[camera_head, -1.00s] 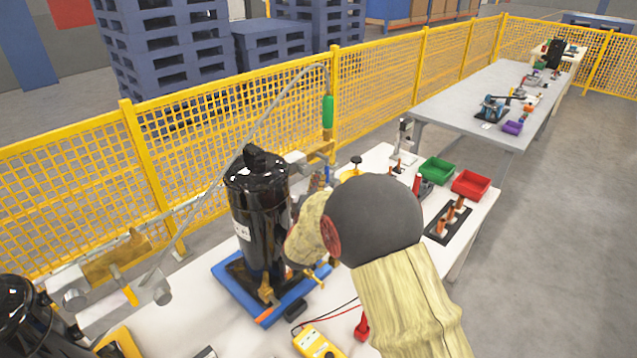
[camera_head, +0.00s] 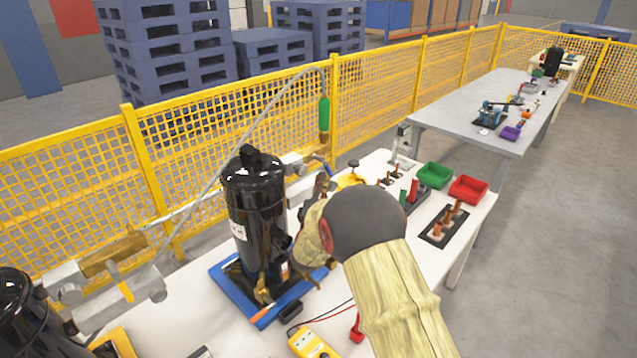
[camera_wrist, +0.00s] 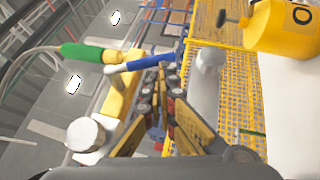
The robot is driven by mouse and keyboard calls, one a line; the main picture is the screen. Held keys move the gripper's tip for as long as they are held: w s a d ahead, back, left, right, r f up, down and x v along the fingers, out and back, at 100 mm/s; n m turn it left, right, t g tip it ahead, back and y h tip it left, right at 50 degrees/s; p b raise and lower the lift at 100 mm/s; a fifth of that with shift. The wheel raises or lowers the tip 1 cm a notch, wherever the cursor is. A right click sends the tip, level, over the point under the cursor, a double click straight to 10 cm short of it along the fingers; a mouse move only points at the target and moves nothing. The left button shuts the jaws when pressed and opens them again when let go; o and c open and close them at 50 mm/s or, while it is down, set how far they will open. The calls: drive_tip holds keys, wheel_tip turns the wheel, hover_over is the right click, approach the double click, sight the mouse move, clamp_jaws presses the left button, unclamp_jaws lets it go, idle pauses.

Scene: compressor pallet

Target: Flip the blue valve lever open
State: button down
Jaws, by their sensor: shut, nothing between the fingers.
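The blue valve lever (camera_wrist: 150,61) shows in the wrist view as a blue bar with a pale end, beside a yellow part. My gripper (camera_wrist: 163,72) is shut and empty, its fingertips close to the lever. I cannot tell whether they touch it. In the head view a small bit of blue (camera_head: 319,158) shows by the valve fittings behind the black compressor (camera_head: 255,205). My gripper (camera_head: 322,182) points up towards these fittings there, partly hidden by my wrist.
A hose with a green handle (camera_head: 324,114) hangs beside the fittings. It also shows in the wrist view (camera_wrist: 82,52). A yellow cylinder (camera_wrist: 285,32) is at the upper right there. Green (camera_head: 434,175) and red (camera_head: 469,188) bins stand on the white table. A yellow mesh fence runs behind.

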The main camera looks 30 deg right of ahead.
drive_tip(key=shift+w+d, duration=0.2)
drive_tip(key=shift+d, duration=0.3)
drive_tip(key=shift+w+d, duration=0.2)
drive_tip(key=shift+d, duration=0.45)
idle(0.9)
